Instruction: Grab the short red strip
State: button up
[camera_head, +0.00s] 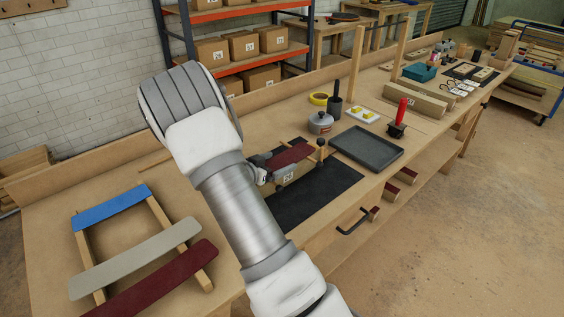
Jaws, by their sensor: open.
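A short dark red strip (290,154) lies over a pale block with a number label (289,175) on the black mat (318,193). A post with a dark round knob (321,148) stands at its right end. My arm crosses the middle of the view and hides what lies behind it. I cannot make out my gripper's fingers. A small grey and white part (258,172) shows beside my arm near the strip's left end; I cannot tell what it belongs to. A longer dark red strip (160,282) lies at the front left.
A blue strip (110,207) and a grey strip (137,257) lie across wooden rails at left. A dark tray (368,147), a grey pot (320,123) and a red-handled tool (399,118) stand on the workbench (60,227) beyond the mat. A low wooden ledge runs along the back.

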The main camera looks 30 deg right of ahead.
jog(key=c, duration=1.2)
